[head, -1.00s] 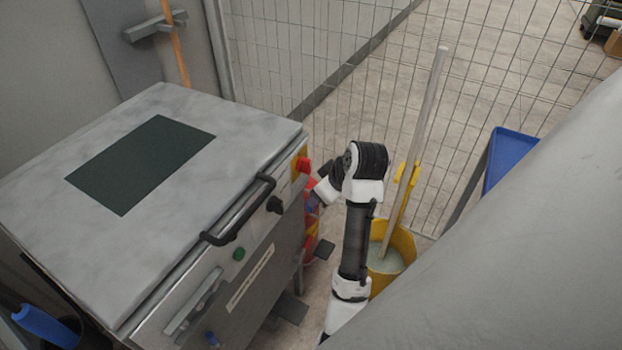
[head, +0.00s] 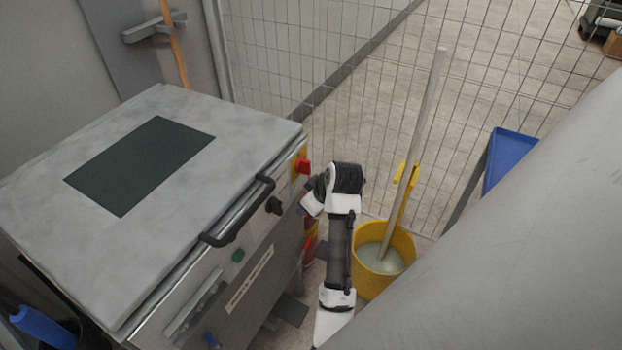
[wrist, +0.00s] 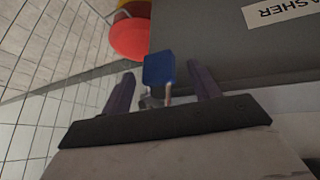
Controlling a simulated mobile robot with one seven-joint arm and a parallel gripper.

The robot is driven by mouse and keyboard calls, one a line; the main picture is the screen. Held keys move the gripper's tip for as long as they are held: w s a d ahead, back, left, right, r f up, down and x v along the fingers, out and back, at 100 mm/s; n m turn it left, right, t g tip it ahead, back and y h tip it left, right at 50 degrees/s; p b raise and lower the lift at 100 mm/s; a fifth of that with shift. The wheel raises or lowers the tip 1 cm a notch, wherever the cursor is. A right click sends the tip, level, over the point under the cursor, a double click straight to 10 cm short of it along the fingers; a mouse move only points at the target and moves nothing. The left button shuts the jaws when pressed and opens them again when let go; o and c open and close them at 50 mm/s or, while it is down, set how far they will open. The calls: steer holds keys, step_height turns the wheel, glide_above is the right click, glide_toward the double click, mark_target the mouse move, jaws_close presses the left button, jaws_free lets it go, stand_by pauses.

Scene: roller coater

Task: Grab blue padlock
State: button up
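The blue padlock (wrist: 159,68) is in the middle of the wrist view, its pale metal shackle toward the bottom of the picture. My gripper (wrist: 161,72) is open. One dark finger is on each side of the padlock, with a visible gap on both sides. I cannot tell how deep the padlock sits between the fingers. In the head view my arm (head: 340,235) stands by the machine's right front corner, and the fingers cannot be made out. A small blue thing (head: 211,340) shows low on the machine's front; I cannot tell whether it is this padlock.
The grey machine (head: 215,115) with a black handle (head: 238,212) and red switch (head: 303,166) is at left. A yellow bucket (head: 375,285) with a pole stands right of my arm. A wire fence (head: 350,100) is behind. A red object (wrist: 130,40) is near the padlock in the wrist view.

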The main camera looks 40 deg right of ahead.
steer(key=c, duration=1.1)
steer(key=shift+o, duration=0.2)
steer(key=shift+r, duration=0.1)
